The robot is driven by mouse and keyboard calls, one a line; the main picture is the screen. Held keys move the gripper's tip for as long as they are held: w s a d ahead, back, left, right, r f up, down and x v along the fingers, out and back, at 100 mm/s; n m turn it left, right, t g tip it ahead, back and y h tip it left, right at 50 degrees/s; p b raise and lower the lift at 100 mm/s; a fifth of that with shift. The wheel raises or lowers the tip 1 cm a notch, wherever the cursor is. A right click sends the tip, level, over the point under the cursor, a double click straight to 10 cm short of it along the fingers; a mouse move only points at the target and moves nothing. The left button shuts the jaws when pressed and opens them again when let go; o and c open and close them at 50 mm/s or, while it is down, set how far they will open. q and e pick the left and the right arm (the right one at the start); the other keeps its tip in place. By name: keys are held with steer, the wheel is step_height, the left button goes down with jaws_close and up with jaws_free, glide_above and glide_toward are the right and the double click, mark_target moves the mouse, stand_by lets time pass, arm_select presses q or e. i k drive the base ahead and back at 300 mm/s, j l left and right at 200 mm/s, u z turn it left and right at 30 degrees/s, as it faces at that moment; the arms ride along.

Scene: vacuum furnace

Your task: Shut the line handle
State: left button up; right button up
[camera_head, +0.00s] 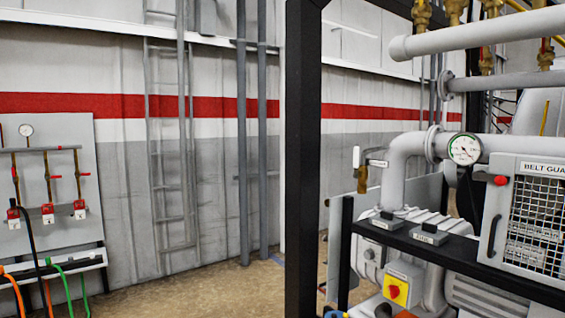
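No handle in view can be surely read as the line handle. A small brass valve (362,180) with a pale upright lever (356,157) stands left of the grey pump pipe (397,165). A small label (378,163) sits beside it, too small to read. Several brass valves (486,62) hang along the upper pipes at the right; their handles are partly cut off or hidden. Small valves with red parts (47,212) sit on the wall panel at the left. Neither of my grippers is in view.
A black post (303,160) stands in the middle. The pump unit fills the right, with a dial gauge (464,149), black shelf (450,252) and belt guard (534,216). A wall ladder (167,150) and bare floor (200,291) lie left of the post.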

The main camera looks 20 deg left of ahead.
mark_target(355, 149)
steer(key=u, duration=0.15)
steer(key=i+j+u, duration=0.15)
steer(key=i+j, duration=0.5)
steer(key=i+j+u, duration=0.2)
steer(key=i+j, duration=0.35)
steer(key=i, duration=0.2)
